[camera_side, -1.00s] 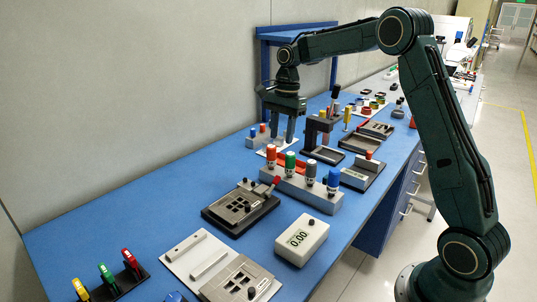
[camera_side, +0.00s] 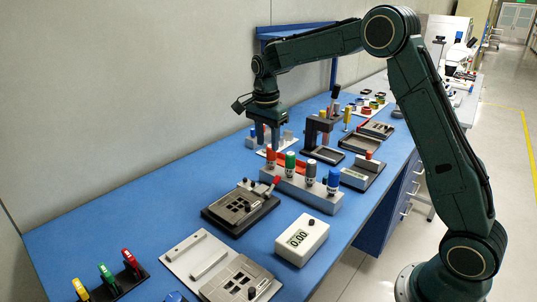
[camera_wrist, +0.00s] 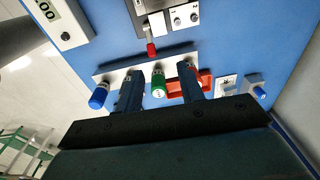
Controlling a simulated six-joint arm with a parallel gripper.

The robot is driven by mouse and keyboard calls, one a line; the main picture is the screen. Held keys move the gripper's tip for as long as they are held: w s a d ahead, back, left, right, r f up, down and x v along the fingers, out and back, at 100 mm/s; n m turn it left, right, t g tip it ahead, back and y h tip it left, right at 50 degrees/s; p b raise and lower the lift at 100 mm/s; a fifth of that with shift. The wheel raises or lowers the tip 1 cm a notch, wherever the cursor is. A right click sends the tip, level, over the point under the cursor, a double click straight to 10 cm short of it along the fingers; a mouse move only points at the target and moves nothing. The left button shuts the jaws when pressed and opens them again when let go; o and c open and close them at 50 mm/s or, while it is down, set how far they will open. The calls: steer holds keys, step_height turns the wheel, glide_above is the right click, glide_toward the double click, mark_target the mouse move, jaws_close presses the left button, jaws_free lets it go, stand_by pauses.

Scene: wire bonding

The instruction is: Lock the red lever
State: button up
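The red lever (camera_side: 275,182) sticks up from the corner of a dark grey fixture (camera_side: 238,207) with square pockets. It also shows at the top of the wrist view (camera_wrist: 151,49), beyond my fingers. My gripper (camera_side: 268,145) points down behind the row of coloured-capped posts, away from the lever. In the wrist view my gripper (camera_wrist: 160,86) has its two fingers wide apart. A green-capped post (camera_wrist: 158,83) shows between them in the picture. Nothing is seen held. I cannot tell from these frames whether the lever is locked.
A grey block (camera_side: 300,192) with red, green, grey and blue posts stands between my gripper and the lever fixture. A white meter (camera_side: 302,240) stands right of the fixture. A black clamp frame (camera_side: 316,135) is right of my gripper. Blue table left of the fixture is clear.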

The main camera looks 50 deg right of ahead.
mark_target(277, 177)
steer(key=a+h, duration=0.1)
steer(key=s+a+h, duration=0.1)
steer(key=s+a+r+h, duration=0.1)
steer(key=a, duration=0.1)
steer(key=shift+h, duration=0.4)
steer(key=shift+d+f, duration=0.15)
steer(key=x, duration=1.3)
steer(key=shift+f, duration=0.3)
jaws_close()
